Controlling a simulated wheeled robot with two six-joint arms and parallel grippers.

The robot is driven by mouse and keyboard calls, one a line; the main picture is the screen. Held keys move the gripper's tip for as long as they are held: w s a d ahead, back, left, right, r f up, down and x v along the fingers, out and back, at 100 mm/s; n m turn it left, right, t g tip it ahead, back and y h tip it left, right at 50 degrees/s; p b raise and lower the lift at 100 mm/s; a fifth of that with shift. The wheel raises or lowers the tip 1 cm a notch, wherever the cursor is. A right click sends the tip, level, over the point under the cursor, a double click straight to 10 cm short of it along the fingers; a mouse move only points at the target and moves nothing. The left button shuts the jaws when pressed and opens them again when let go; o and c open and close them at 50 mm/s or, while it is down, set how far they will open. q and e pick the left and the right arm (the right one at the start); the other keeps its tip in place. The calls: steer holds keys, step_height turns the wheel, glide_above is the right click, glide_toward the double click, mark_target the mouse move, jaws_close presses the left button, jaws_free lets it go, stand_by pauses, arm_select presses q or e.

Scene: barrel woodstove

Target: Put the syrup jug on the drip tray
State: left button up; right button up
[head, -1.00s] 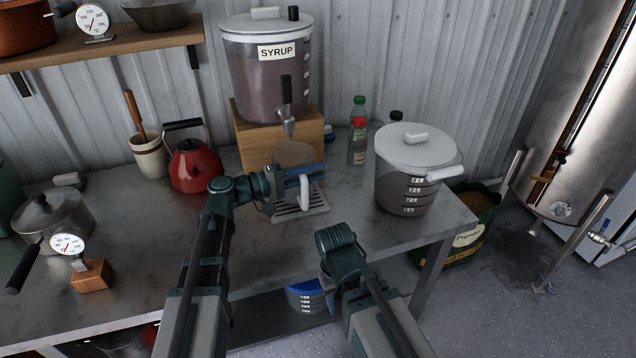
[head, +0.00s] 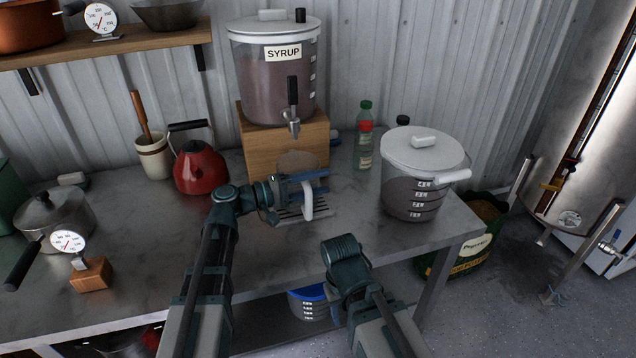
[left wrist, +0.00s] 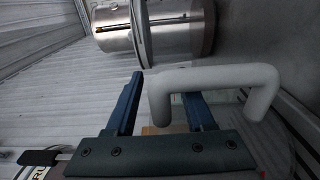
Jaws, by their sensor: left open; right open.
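The syrup jug (head: 298,160) stands at the drip tray (head: 290,214), below the tap of the syrup container. My left gripper (head: 324,181) is open at the handle. In the left wrist view, one leg of the handle (left wrist: 160,102) appears between the two blue fingers (left wrist: 165,95); I cannot tell whether they touch it. My right gripper (head: 343,262) is low in front of the table edge, its fingers hard to make out.
The syrup container (head: 270,85) stands on a wooden block (head: 262,158) behind the jug. A red kettle (head: 200,170) is to the left. The left front tabletop (head: 160,235) is mostly clear.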

arm_select(q)
steer(key=v, duration=1.2)
arm_select(e)
steer(key=shift+r, duration=0.15)
arm_select(q)
steer(key=shift+r, duration=0.15)
